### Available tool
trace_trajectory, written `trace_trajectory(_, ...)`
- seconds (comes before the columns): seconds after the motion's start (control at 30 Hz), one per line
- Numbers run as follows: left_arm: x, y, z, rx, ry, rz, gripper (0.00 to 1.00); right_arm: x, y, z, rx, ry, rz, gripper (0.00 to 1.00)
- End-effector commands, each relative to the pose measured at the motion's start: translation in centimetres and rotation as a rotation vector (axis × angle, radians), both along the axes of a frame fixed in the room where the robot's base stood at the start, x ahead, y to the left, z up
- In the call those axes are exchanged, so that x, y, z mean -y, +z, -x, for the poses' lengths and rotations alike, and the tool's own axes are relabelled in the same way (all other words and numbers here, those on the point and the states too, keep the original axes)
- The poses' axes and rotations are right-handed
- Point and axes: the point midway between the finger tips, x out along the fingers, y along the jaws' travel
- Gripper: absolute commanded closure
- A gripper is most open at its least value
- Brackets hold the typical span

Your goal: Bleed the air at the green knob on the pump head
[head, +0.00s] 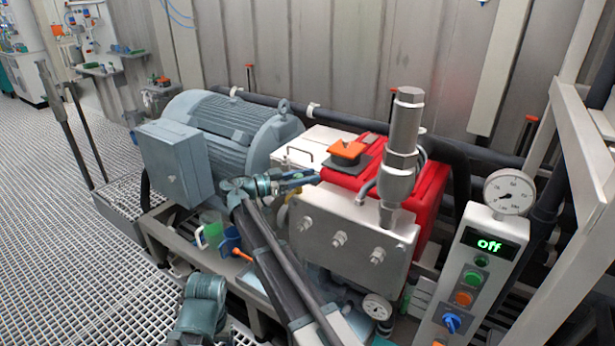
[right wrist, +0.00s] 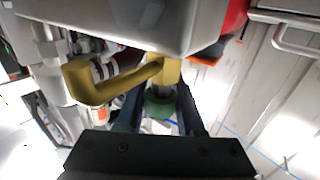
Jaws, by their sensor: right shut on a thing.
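The green knob (right wrist: 160,104) shows in the right wrist view, under a yellow brass fitting (right wrist: 168,72) with a bent brass pipe (right wrist: 100,85) to its left. My right gripper (right wrist: 160,112) is shut on the knob, one dark finger on each side. In the head view my right gripper (head: 303,181) is at the left end of the steel pump head (head: 340,240), beside the motor. The knob is hidden there. My left gripper is not in view.
A grey motor (head: 225,130) stands left of the pump. A red casing (head: 430,190) and a tall steel valve (head: 403,140) rise behind and above the head. The control post (head: 465,275) at right reads "off". A green jug (head: 211,228) stands below the gripper.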

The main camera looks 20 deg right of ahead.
Motion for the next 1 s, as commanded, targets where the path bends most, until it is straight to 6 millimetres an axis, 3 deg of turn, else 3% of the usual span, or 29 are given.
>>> trace_trajectory(0.27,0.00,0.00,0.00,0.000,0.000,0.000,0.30,0.03,-0.01,0.01,0.000,-0.002,0.000,1.00)
trace_trajectory(0.3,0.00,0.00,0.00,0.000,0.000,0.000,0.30,0.03,-0.01,0.02,0.000,-0.002,0.000,0.61)
trace_trajectory(0.47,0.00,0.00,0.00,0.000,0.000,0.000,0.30,0.04,-0.01,0.01,0.000,-0.001,0.000,0.33)
trace_trajectory(1.0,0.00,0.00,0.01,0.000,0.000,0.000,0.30,0.03,0.00,-0.07,0.000,-0.001,0.000,0.33)
